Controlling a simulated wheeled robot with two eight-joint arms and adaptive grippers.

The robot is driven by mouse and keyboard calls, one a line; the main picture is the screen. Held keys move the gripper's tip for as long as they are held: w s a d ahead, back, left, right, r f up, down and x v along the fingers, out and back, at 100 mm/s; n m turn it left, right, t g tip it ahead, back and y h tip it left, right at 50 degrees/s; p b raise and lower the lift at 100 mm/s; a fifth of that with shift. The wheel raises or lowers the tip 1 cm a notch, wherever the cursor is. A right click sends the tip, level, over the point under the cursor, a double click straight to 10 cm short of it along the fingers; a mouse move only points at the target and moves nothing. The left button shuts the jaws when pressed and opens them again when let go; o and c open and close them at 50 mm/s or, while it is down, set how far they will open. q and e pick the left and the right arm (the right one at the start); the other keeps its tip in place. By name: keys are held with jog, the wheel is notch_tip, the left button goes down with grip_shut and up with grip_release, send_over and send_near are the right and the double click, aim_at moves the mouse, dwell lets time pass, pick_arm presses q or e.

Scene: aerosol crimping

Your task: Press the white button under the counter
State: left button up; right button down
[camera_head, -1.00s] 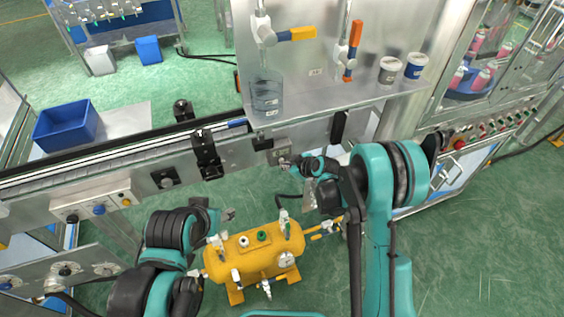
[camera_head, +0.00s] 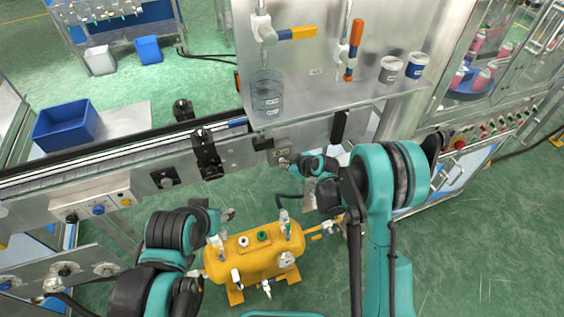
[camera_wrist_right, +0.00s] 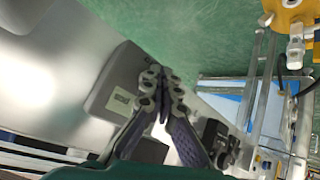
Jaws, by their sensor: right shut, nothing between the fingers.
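A grey box (camera_head: 281,143) is fixed under the counter (camera_head: 330,108). It also shows in the right wrist view (camera_wrist_right: 113,74), with a small pale rectangle (camera_wrist_right: 121,102) on its face; I cannot tell whether this is the white button. My right gripper (camera_head: 286,161) is shut and empty, just below the box in the head view. In the right wrist view its fingertips (camera_wrist_right: 162,76) are together, close to the right of the box; contact cannot be told. My left gripper (camera_head: 229,214) is lower left, away from the counter, too small to read.
A yellow tank (camera_head: 254,253) with valves stands on the floor below the counter. A black bracket (camera_head: 207,152) and a dark clamp (camera_head: 338,126) stick out near the box. A clear container (camera_head: 267,93) and two cups (camera_head: 389,70) stand on the counter.

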jog(key=shift+s+d, duration=0.35)
jog(key=shift+s, duration=0.3)
jog(key=shift+s+d+b, duration=0.3)
jog(key=shift+s, duration=0.45)
jog(key=shift+s+d+b, duration=0.3)
jog(key=shift+s+d, duration=0.05)
jog(key=shift+s, duration=0.45)
jog(key=shift+s+d+b, duration=0.3)
jog(key=shift+s, duration=0.45)
